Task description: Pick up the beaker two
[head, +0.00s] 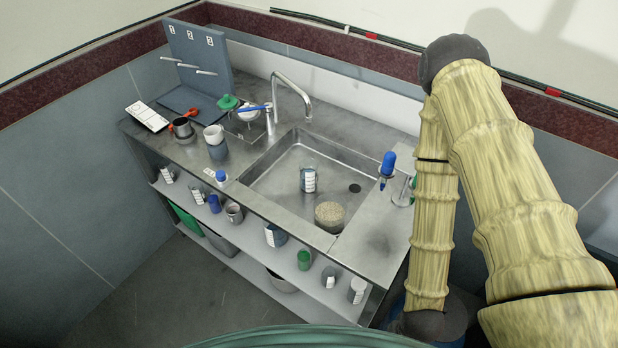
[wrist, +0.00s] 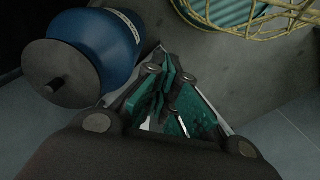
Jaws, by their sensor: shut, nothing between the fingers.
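Several beaker-like vessels show in the head view, but I cannot tell which one is beaker two. A clear beaker with a white marked label (head: 309,179) stands in the sink. A beaker with dark contents (head: 275,235) stands on the shelf below. A grey and white cup (head: 216,141) stands on the counter at the left. My gripper (wrist: 168,103) is shut and empty, its teal finger pads together in the wrist view. In the head view my arm hangs down at the right of the counter and the fingers are hidden.
The sink (head: 275,187) also holds a round beige-filled dish (head: 329,215). A faucet (head: 291,96) stands behind it. Small bottles and cups line the shelf. In the wrist view, a blue container (wrist: 95,45) and a yellow wire mesh (wrist: 245,18) are close to my gripper.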

